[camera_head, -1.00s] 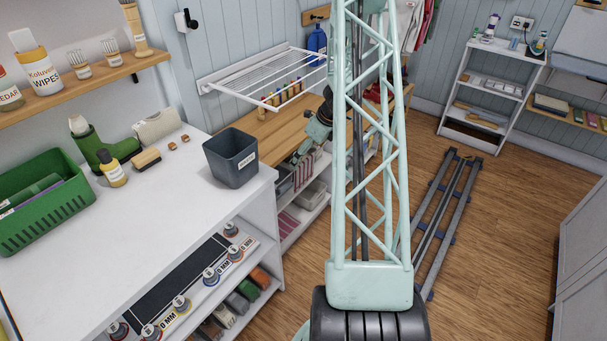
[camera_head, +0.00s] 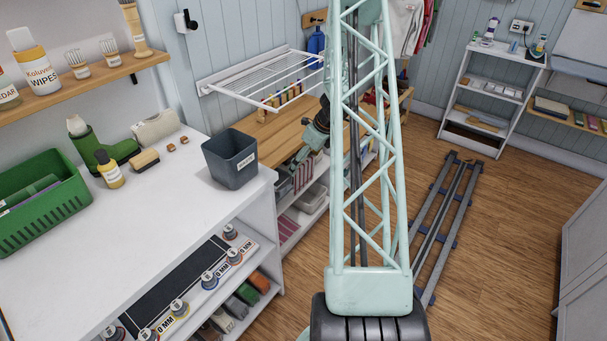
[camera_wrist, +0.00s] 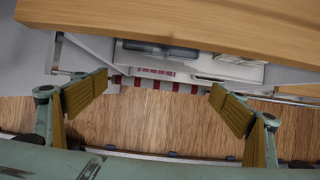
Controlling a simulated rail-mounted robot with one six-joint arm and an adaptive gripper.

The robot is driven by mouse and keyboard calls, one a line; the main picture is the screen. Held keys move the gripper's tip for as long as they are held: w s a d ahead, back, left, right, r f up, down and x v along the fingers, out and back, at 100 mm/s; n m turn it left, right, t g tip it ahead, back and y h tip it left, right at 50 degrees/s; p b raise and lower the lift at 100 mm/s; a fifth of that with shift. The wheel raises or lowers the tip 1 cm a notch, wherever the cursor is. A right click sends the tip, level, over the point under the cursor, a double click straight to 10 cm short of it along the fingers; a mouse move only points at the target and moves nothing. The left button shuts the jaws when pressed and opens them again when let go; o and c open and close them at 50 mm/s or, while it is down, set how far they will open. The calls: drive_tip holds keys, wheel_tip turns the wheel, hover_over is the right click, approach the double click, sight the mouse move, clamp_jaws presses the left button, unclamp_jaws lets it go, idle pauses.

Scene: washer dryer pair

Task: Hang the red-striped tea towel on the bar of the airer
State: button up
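The airer (camera_head: 268,80) is a white rack of bars fixed to the wall, folded out above the wooden bench in the head view. In the wrist view a red-and-white striped cloth (camera_wrist: 160,84), matching the tea towel, shows as a narrow band below the bench edge. A red-striped patch also shows under the bench in the head view (camera_head: 303,172). My gripper (camera_wrist: 158,92) is open, its two yellow-brown pads wide apart. The striped band spans the gap beyond them; I cannot tell its distance.
The wooden bench (camera_head: 272,135) has several bottles under the airer, and its edge (camera_wrist: 170,22) fills the top of the wrist view. Shelves with bins lie below it. A dark bin (camera_head: 230,160) stands on the white counter (camera_head: 100,235).

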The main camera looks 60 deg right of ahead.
drive_tip(key=c, duration=0.5)
drive_tip(key=shift+r+p, duration=4.15)
drive_tip(key=shift+r, duration=0.95)
drive_tip(key=shift+c, duration=0.2)
idle(1.4)
